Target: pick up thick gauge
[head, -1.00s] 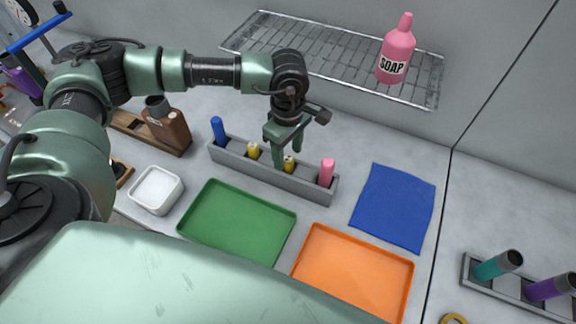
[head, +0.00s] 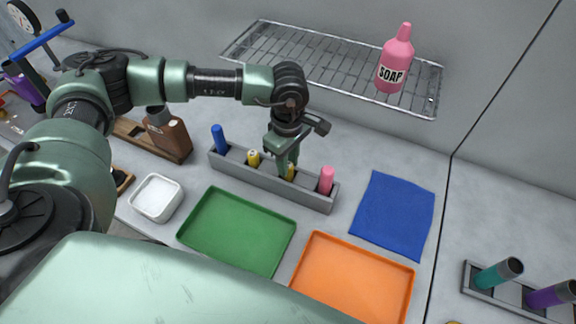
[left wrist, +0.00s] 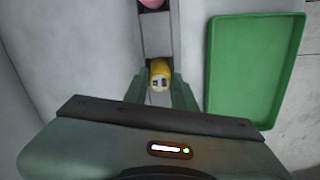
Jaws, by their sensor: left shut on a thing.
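A grey slotted rack (head: 240,172) stands on the bench and holds a blue-handled piece (head: 219,139), two short yellow gauges and a pink-handled piece (head: 326,180). My left gripper (head: 287,168) reaches down into the rack and is shut on the yellow gauge (head: 291,173) nearer the pink piece. The left wrist view shows this yellow gauge (left wrist: 160,71) with dark marks on its end, between the green fingers. It still sits in its slot. The other yellow gauge (head: 253,158) stands beside the blue piece. I cannot read which one is thick. My right gripper is not in view.
A green tray (head: 240,272) and an orange tray (head: 345,240) lie in front of the rack. A blue cloth (head: 394,213) lies to the right. A wire shelf (head: 330,65) with a pink soap bottle (head: 396,62) is behind. A white dish (head: 157,197) is at the left.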

